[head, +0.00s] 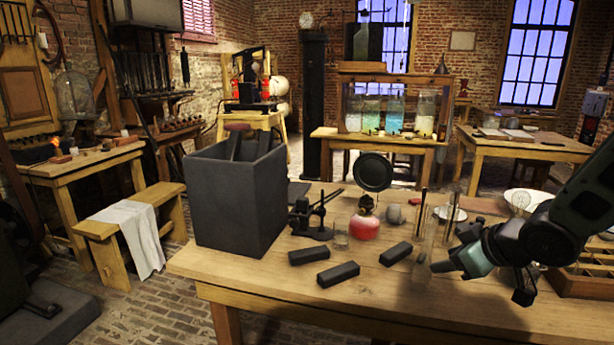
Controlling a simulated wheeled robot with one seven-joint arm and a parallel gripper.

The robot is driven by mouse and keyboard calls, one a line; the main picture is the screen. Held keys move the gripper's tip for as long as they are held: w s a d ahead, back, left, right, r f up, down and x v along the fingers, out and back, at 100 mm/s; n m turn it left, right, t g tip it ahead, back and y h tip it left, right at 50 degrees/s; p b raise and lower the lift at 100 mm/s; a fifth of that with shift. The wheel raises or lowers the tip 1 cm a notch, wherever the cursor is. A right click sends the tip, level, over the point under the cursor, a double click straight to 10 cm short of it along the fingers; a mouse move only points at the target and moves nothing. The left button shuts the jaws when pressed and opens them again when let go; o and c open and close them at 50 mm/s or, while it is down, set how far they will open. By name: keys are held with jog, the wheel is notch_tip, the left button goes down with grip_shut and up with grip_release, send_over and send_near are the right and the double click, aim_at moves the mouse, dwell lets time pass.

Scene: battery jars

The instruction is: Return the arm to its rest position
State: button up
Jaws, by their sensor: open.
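My arm (585,205) reaches in from the right edge over the wooden table (250,286). My gripper (480,283) hangs above the table's right part, with its two fingers spread apart and nothing seen between them. One finger is at the left, close to a clear glass cylinder (431,238); I cannot tell whether they touch. The other finger points down at the right. The arm hides part of the table's right side.
A large dark open box (235,208) stands at the table's left. A compartmented wooden tray (585,283) is under my arm. The front middle is clear.

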jog(key=s+a+r+g+h, duration=0.1)
jog(key=s+a+g, duration=0.2)
jog(key=s, duration=0.6)
jog(key=s+a+r+g+h+p, duration=0.1)
jog(key=s+a+g, duration=0.1)
jog(key=s+a, duration=0.4)
jog(key=s+a+r+g, duration=0.1)
jog(key=s+a+g, duration=0.2)
jog(key=s, duration=1)
jog(key=a, duration=0.2)
jog(key=shift+s+a+r+g+h, duration=0.15)
jog(key=shift+a+r+g+h, duration=0.15)
jog(key=shift+a+h, duration=0.1)
jog(key=shift+c, duration=0.6)
